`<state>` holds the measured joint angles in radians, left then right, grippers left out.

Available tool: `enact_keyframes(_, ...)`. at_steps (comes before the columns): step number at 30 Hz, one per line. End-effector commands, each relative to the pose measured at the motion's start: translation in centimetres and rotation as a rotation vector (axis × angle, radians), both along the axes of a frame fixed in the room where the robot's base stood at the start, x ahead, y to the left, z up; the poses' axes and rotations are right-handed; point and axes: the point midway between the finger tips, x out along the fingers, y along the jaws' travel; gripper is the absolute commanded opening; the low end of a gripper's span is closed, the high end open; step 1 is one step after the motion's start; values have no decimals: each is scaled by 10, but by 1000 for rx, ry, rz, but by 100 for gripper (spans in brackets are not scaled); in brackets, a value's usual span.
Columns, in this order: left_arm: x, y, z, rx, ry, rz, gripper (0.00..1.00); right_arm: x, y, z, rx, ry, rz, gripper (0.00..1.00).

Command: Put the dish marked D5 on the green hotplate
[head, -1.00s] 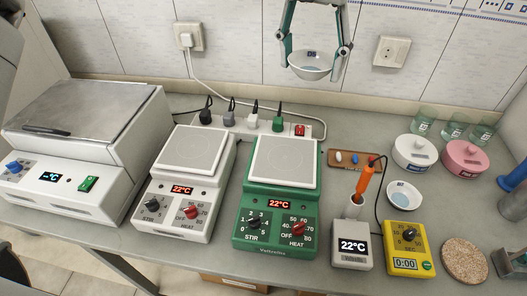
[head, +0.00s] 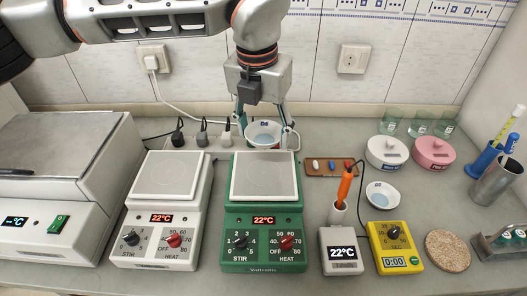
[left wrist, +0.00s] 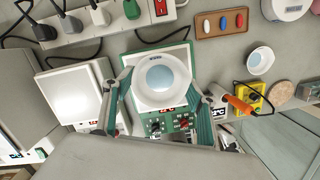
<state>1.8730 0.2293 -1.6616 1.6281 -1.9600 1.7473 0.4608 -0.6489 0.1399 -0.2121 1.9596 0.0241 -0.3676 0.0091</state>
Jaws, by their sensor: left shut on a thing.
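My left gripper (head: 264,130) is shut on a white dish (head: 263,137) with pale blue liquid and a small dark label that looks like D5. The dish looks level, held above the back of the green hotplate (head: 235,212). In the left wrist view, the dish (left wrist: 160,82) covers much of the hotplate's top plate, and the fingers flank it on both sides. The gap between dish and plate is hard to judge. The green hotplate's display reads 22°C and its grey plate (head: 264,178) is bare. My right gripper is not in view.
A white hotplate (head: 168,180) stands left of the green one. A power strip (head: 210,140) with plugs lies behind. A thermometer unit (head: 341,250), yellow timer (head: 395,247) and another small white dish (head: 382,195) stand right. Lidded pots (head: 387,153) and glasses are farther back.

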Motion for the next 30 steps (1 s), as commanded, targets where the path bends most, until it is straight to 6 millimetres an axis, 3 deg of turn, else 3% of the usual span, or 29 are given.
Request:
enact_keyframes(10,0,0,-29,0,1,0,35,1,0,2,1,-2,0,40)
enact_keyframes(16,0,0,-57,0,1,0,35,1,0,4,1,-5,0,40)
enact_keyframes(29,0,0,-66,0,-1,0,35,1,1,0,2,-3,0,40)
enact_keyframes(30,0,0,-65,0,-1,0,64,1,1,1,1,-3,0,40)
